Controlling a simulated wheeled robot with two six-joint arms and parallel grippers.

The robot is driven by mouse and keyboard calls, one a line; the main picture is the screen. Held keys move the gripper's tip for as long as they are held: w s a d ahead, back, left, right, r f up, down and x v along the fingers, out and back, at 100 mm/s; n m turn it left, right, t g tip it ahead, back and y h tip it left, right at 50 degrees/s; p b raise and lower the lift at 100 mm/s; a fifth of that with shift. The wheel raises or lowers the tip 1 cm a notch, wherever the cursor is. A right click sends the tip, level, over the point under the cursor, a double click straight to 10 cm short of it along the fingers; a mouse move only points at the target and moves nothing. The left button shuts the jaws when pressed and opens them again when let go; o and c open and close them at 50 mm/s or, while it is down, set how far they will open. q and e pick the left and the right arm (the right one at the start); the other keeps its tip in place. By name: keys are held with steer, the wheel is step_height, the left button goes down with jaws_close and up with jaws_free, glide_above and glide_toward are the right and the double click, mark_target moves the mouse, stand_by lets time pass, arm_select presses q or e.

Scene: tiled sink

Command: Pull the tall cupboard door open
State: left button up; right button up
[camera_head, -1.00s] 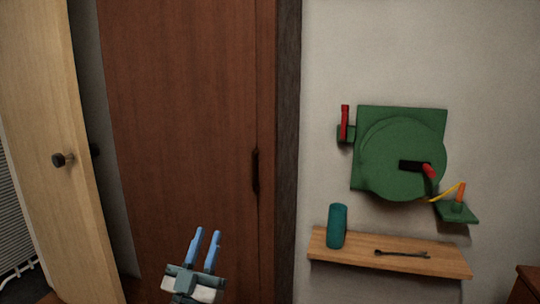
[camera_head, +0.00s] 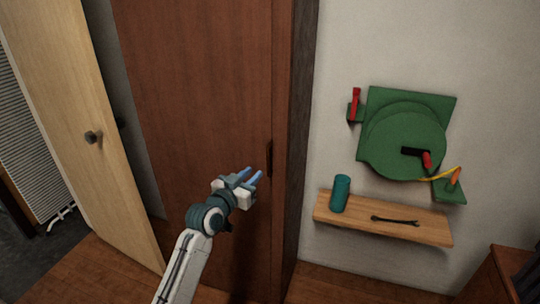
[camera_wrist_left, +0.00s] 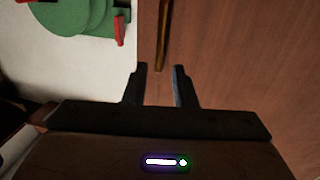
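The tall cupboard door (camera_head: 195,90) is a reddish-brown wood panel left of centre in the head view and looks shut. Its dark upright handle (camera_head: 269,158) is near the door's right edge. In the left wrist view the handle (camera_wrist_left: 163,35) shows as a brown bar ahead of the fingers, roughly in line with the gap between them. My left gripper (camera_head: 253,174) is open and empty, just left of and slightly below the handle. Its fingers also show apart in the left wrist view (camera_wrist_left: 160,80). My right gripper is not in view.
A pale wooden door (camera_head: 65,110) with a dark knob stands at the left. On the wall at the right are a green round device (camera_head: 400,140) and a wooden shelf (camera_head: 430,222) with a teal cylinder (camera_head: 340,194) and a wrench (camera_head: 394,221). Wooden floor shows below.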

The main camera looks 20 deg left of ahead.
arm_select(q)
steer(key=p, duration=0.2)
glide_above(268, 175)
steer(key=shift+w+a, duration=0.1)
steer(key=shift+w, duration=0.2)
jaws_close()
